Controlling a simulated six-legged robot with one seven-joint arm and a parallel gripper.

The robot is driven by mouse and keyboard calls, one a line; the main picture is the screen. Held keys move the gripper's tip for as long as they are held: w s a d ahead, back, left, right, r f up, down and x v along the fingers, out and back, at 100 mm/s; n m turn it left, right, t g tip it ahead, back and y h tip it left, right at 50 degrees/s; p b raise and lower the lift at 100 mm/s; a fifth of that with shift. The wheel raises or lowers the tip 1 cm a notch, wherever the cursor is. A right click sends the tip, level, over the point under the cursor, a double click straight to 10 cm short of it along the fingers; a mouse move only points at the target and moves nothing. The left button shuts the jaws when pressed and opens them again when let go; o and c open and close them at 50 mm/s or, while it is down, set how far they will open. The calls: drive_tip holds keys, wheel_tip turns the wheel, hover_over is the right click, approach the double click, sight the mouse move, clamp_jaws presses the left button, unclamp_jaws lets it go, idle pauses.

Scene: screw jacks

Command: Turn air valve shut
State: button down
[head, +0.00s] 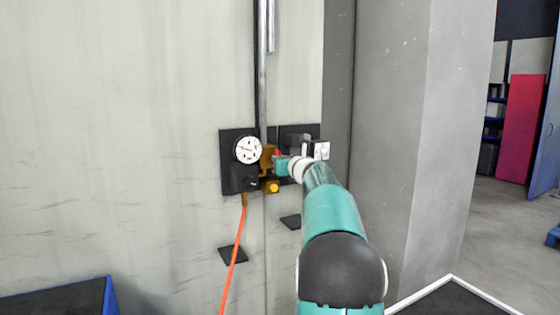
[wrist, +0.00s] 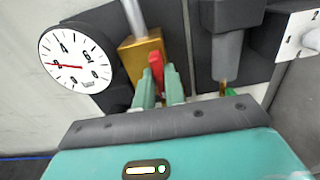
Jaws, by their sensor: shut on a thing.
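The air valve is a brass block (head: 266,158) with a red handle (head: 278,153), mounted on a dark wall panel below a grey pipe. In the wrist view the brass block (wrist: 141,56) stands just left of the red handle (wrist: 156,62). My gripper (head: 279,165) reaches the valve from the right in the head view. In the wrist view the teal fingers of my gripper (wrist: 160,84) are shut on the red handle, one on each side. The fingers hide the handle's lower part. The handle points toward my gripper.
A round white gauge (head: 248,150) with a red needle sits left of the valve. An orange hose (head: 233,265) hangs below. A white numbered block (head: 321,150) stands close on the right, near a grey pillar (head: 388,150). A yellow knob (head: 272,187) sits under the valve.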

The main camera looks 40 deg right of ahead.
drive_tip(key=shift+f, duration=0.1)
drive_tip(key=c, duration=1.5)
unclamp_jaws()
drive_tip(key=shift+s, duration=0.1)
drive_tip(key=shift+o, duration=0.2)
drive_tip(key=v, duration=1.3)
drive_tip(key=shift+s, duration=0.3)
drive_tip(key=shift+a, duration=0.1)
